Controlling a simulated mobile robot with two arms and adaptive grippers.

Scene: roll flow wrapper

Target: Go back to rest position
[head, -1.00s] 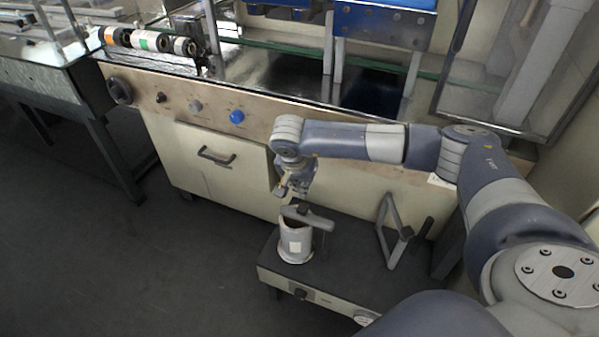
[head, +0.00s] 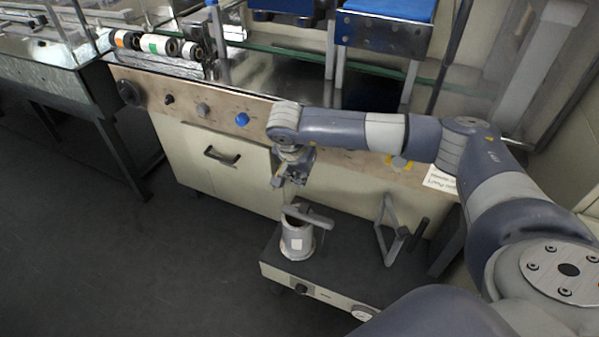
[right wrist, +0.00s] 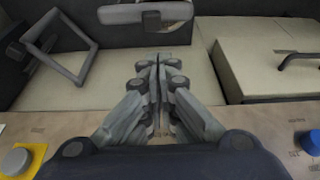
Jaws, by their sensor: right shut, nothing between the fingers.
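My right gripper (head: 281,183) hangs from the arm that comes in from the right in the head view. It points down in front of the machine's cream cabinet, above a grey-white cylinder (head: 296,243) with a flat grey bar (head: 308,216) on top. In the right wrist view the fingers of the gripper (right wrist: 158,62) are together with nothing between them. The flat grey bar (right wrist: 145,12) shows past the fingertips there. My left gripper is not in any view.
The cylinder stands on a low dark-topped unit (head: 345,268) with a grey frame (head: 385,240). Behind are the cabinet drawer handle (head: 221,156), a blue button (head: 242,119) and a wooden control panel (head: 186,98). Rolls (head: 153,44) lie at upper left. The floor (head: 120,260) at left is clear.

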